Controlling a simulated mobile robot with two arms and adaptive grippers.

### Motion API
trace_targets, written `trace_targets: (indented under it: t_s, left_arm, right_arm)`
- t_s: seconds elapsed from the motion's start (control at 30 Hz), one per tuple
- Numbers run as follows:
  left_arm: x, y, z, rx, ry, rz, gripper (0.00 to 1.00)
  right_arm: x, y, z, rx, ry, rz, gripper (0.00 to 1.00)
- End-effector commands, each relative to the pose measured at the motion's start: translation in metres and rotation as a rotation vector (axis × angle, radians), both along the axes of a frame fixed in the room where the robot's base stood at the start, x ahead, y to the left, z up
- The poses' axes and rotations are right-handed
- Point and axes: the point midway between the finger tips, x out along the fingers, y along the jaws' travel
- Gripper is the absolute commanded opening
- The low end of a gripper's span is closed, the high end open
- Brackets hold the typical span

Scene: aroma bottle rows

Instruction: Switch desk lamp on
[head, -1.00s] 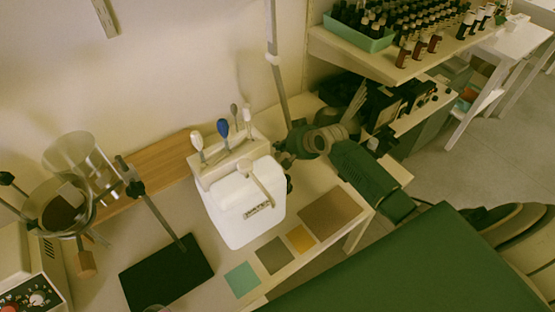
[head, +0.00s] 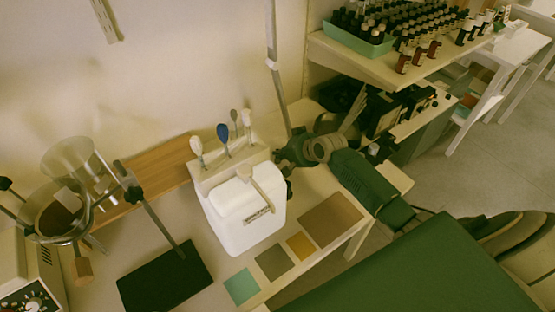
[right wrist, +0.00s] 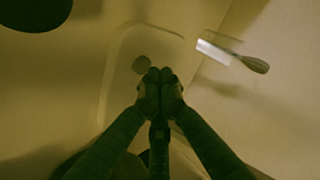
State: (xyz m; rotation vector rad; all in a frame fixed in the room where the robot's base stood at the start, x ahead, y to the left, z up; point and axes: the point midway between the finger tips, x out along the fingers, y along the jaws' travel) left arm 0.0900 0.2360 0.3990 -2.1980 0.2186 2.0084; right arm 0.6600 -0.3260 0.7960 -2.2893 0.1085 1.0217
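The desk lamp shows in the head view as a thin pale pole (head: 274,65) rising behind the white box; its head is out of frame. In the right wrist view a pale rounded plate (right wrist: 118,75), which looks like the lamp's base, bears a small round button (right wrist: 142,64). My right gripper (right wrist: 160,76) is shut and empty, its fingertips together just beside the button; I cannot tell whether they touch it. In the head view my right gripper (head: 285,153) is at the foot of the pole, partly hidden. My left gripper is not in view.
The white box (head: 240,217) stands close left of my right gripper, with a holder of brushes (head: 223,136) behind it. A spatula (right wrist: 235,53) lies right of the plate. A stand with a black base (head: 165,278) is at left. A bottle shelf (head: 385,67) stands at back right.

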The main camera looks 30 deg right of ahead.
Motion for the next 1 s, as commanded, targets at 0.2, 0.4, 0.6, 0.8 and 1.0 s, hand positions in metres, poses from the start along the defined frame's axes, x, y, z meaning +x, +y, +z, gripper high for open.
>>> trace_targets:
  t_s: [0.2, 0.4, 0.6, 0.8, 1.0]
  left_arm:
    - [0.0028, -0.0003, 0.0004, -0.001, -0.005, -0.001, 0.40]
    - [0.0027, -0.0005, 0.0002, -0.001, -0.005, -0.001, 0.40]
    - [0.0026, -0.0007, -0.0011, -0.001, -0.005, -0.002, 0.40]
    - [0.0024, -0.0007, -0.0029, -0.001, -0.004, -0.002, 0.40]
    - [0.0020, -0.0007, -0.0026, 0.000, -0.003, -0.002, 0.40]
  right_arm:
    - [0.0000, -0.0001, -0.0001, 0.000, 0.000, 0.000, 0.00]
    - [0.0000, -0.0001, -0.0001, 0.000, 0.000, 0.000, 0.00]
    - [-0.0002, 0.0000, -0.0034, 0.001, 0.000, -0.001, 0.00]
    - [0.0000, 0.0000, -0.0092, 0.001, 0.000, -0.001, 0.00]
    - [-0.0001, 0.0000, -0.0090, 0.000, 0.000, 0.000, 0.00]
